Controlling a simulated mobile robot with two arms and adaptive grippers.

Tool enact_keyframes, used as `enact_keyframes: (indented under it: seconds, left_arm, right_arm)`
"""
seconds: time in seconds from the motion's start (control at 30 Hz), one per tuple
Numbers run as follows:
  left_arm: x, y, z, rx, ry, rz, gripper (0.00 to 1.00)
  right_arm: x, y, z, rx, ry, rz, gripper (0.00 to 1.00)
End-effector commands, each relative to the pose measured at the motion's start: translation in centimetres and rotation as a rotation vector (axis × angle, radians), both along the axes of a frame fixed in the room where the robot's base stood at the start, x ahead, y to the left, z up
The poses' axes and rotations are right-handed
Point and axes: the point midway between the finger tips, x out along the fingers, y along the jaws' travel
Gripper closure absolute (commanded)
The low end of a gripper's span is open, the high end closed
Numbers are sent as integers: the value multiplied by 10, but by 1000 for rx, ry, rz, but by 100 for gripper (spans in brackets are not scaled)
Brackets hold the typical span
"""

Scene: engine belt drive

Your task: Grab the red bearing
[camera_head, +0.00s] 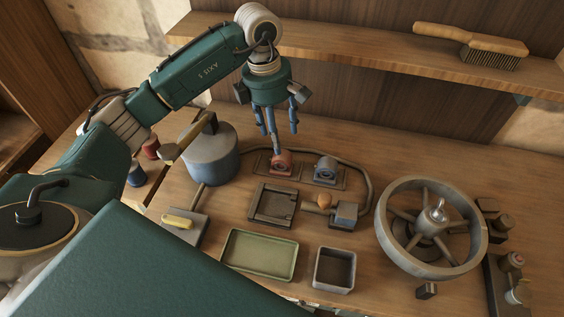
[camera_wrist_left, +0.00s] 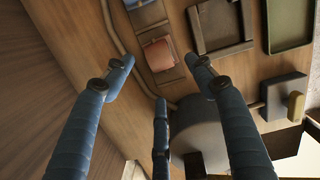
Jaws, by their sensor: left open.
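The red bearing (camera_head: 282,160) sits in a dark square base on the workbench, at the middle back, left of a blue-grey bearing (camera_head: 326,168). My left gripper (camera_head: 283,140) hangs over the red bearing, fingers pointing down. Its blue fingers are spread and empty, and one overlaps the bearing's upper edge in the head view. In the left wrist view the red bearing (camera_wrist_left: 158,54) shows between and beyond the open fingers (camera_wrist_left: 162,78). I cannot tell whether any finger touches it. My right gripper is not seen.
A grey-blue pot (camera_head: 211,160) stands close left of the gripper. A large spoked wheel (camera_head: 382,240) is on the right. A green tray (camera_head: 228,262), a grey bin (camera_head: 318,280) and a dark square holder (camera_head: 257,210) lie in front. A shelf (camera_head: 350,52) with a brush (camera_head: 470,42) runs behind.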

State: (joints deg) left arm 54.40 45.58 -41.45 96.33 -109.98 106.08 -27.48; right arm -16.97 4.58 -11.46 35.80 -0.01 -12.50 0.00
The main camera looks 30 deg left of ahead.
Motion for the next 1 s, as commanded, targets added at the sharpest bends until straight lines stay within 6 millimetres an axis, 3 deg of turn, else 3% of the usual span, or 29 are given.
enact_keyframes:
  seconds: [0.33, 0.6, 0.87, 1.0]
  left_arm:
    - [1, -4, -32, -1, 5, -1, 44]
    - [5, -7, -69, -1, 2, 0, 44]
    - [5, -7, -73, 0, -1, -1, 44]
    - [5, -7, -73, 0, -1, 0, 68]
  right_arm:
    - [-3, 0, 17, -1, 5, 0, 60]
    - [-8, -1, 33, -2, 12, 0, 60]
    - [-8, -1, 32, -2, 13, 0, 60]
    - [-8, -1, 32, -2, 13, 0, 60]
